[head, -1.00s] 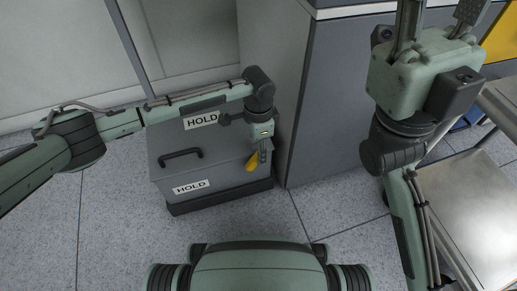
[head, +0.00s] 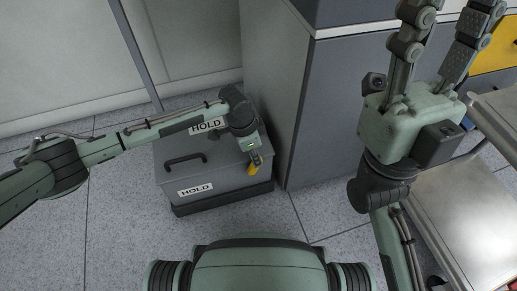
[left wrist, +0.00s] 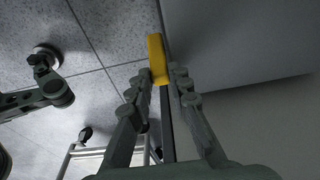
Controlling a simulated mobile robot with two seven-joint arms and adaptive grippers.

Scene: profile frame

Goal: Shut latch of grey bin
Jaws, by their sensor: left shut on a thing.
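The grey bin (head: 229,181) stands on the floor left of a tall grey cabinet, with a black handle on its lid and two HOLD labels. Its yellow latch (head: 253,170) is at the right end of the front. My left gripper (head: 257,157) is shut on the latch, over the bin's right front corner. In the left wrist view the yellow latch (left wrist: 157,58) sits between the fingers of my left gripper (left wrist: 160,80), its end reaching past them. My right gripper (head: 448,30) is raised at the upper right, its fingers apart and empty.
The grey cabinet (head: 345,110) rises close at the bin's right. A metal cart (head: 465,225) stands at the right, near my right arm. The wall is behind the bin. The floor (head: 120,235) in front of the bin is clear.

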